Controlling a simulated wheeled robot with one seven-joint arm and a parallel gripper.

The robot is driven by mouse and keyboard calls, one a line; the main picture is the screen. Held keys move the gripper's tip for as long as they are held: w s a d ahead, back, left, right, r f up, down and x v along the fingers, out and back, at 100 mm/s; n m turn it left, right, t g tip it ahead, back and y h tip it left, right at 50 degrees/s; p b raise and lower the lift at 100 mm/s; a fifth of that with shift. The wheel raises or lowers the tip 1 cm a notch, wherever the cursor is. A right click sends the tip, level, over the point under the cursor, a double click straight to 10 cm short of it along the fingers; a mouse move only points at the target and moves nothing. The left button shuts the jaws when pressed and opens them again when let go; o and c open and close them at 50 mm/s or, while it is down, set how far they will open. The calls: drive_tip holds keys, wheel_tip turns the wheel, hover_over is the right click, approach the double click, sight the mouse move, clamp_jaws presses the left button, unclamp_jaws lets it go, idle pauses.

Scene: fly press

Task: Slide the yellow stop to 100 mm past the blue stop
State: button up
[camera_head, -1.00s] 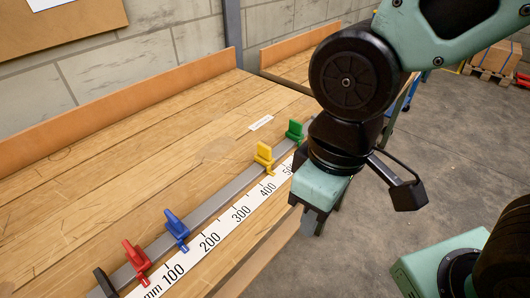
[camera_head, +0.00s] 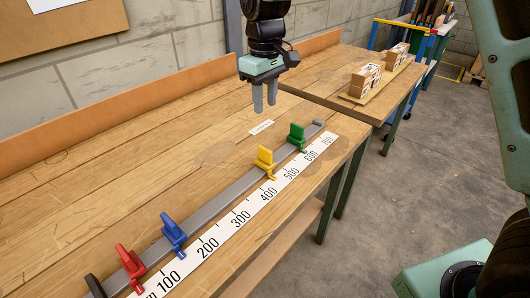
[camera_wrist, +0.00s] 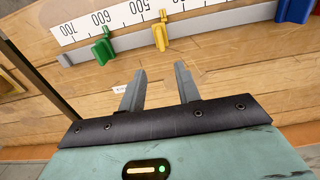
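The yellow stop (camera_head: 265,158) sits on the grey rail (camera_head: 222,199), its pointer between the 400 and 500 marks of the white scale (camera_head: 255,208). It also shows in the wrist view (camera_wrist: 160,36). The blue stop (camera_head: 173,231) sits farther down the rail, its pointer between 100 and 200; part of it shows at the wrist view's top right edge (camera_wrist: 296,8). My gripper (camera_head: 265,105) is open and empty, above the bench behind the rail, apart from the stops. Its two fingers (camera_wrist: 160,85) show spread in the wrist view.
A green stop (camera_head: 296,136) stands beyond the yellow one, and a red stop (camera_head: 130,261) stands nearer than the blue. A small white label (camera_head: 261,127) lies behind the rail. Boxes (camera_head: 365,79) stand on a second bench.

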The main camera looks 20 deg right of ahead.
sight(265, 149)
wheel_tip(265, 149, down, 16)
drive_tip(key=shift+f+p, duration=0.15)
drive_tip(key=shift+p, duration=0.35)
clamp_jaws()
